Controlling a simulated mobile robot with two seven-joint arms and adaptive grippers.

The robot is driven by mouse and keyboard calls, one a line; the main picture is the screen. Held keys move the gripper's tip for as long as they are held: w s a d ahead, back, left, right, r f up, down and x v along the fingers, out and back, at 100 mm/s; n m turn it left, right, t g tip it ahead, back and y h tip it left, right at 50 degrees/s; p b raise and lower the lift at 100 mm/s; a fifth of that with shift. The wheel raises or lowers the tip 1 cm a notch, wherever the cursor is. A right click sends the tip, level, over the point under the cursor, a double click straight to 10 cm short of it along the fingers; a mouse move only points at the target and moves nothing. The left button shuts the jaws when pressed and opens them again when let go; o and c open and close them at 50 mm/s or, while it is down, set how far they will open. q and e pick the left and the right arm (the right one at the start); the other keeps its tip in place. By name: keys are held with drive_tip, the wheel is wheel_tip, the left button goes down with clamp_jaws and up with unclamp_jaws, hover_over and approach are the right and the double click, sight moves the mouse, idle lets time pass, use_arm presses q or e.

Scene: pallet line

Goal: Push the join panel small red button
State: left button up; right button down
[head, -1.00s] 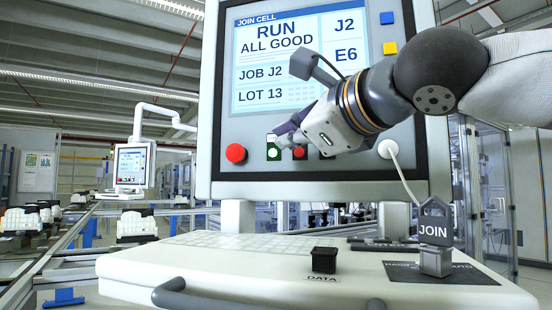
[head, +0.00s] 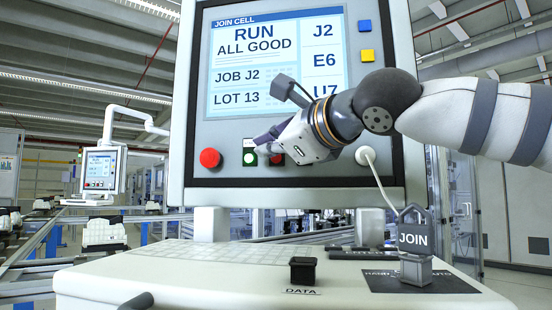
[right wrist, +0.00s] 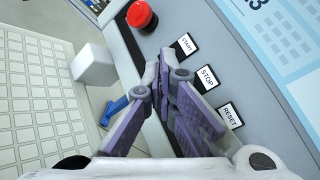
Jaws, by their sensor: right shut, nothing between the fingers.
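The join panel (head: 310,182) stands in front of me with its screen lit. Its small red button (head: 276,159) shows partly below my right gripper, right of a green button (head: 250,159). My right gripper (head: 260,143) reaches in from the right, shut and empty, its purple fingertips close in front of the panel by the green and small red buttons. In the right wrist view the shut fingers (right wrist: 166,72) point at the START and STOP labels (right wrist: 208,77) and hide the small buttons. Contact cannot be told. My left gripper is not in view.
A large red mushroom button (head: 209,158) is left of the green one; it also shows in the right wrist view (right wrist: 142,15). A white cable runs from the panel to a JOIN padlock-shaped block (head: 413,238). A black DATA block (head: 303,270) stands on the console shelf.

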sight(276, 158)
drive_tip(key=shift+w+d, duration=0.2)
drive_tip(key=shift+w, duration=0.65)
drive_tip(key=shift+w+d, duration=0.15)
drive_tip(key=shift+w, duration=0.65)
drive_tip(key=shift+w, duration=0.1)
drive_tip(key=shift+w, duration=0.3)
drive_tip(key=shift+w+d, duration=0.2)
drive_tip(key=shift+w, duration=0.3)
idle(0.7)
drive_tip(key=shift+s+a, duration=0.15)
drive_tip(key=shift+s, duration=0.75)
